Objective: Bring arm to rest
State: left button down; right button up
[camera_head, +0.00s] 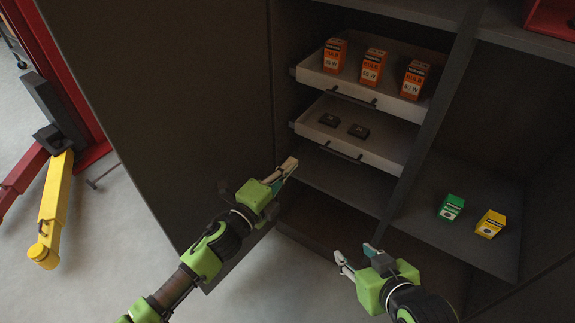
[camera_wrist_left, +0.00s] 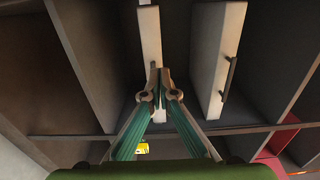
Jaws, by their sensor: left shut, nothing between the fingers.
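My left gripper (camera_head: 289,167) is shut and empty in the head view. It is in front of the cabinet opening, left of the lower drawer. In the left wrist view its fingertips (camera_wrist_left: 161,82) meet, and a pale drawer front shows behind them. I cannot tell whether they touch anything. My right gripper (camera_head: 356,256) is low in front of the cabinet, right of the left one. Its fingers are apart and nothing shows between them.
The upper drawer (camera_head: 387,101) holds three orange bulb boxes; the lower drawer (camera_head: 382,156) holds two small black items. Both are pulled out. A green box (camera_head: 450,208) and a yellow box (camera_head: 490,224) stand on the right shelf. The cabinet door (camera_head: 160,100) is left of my left arm.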

pick_arm(q)
jog(key=shift+s+a, duration=0.25)
jog(key=shift+s, duration=0.05)
pick_arm(e)
jog(key=shift+s+d+f, duration=0.15)
jog(key=shift+s+f, duration=0.05)
jog(key=shift+s, duration=0.15)
